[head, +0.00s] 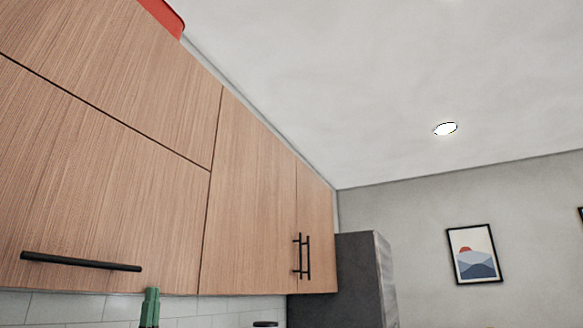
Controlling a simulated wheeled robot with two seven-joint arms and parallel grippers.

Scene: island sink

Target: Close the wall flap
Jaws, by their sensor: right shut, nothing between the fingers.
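The wall flap (110,190) is the wide wood-grain panel at the lower left of the cabinet row, with a long black horizontal handle (81,262) near its bottom edge. Its face looks level with the panels around it, with only thin dark seams between them. My right gripper (150,298) shows as green fingertips at the bottom of the picture, just below the flap's lower edge and right of the handle. It is shut and empty. Whether it touches the flap, I cannot tell. My left gripper is not in view.
Another wood panel (110,65) lies above the flap. Tall cabinet doors (245,200) with black upright handles stand to the right, then a dark grey fridge-like block (345,280). A red object (163,14) sits on top. White tiles (60,306) run below.

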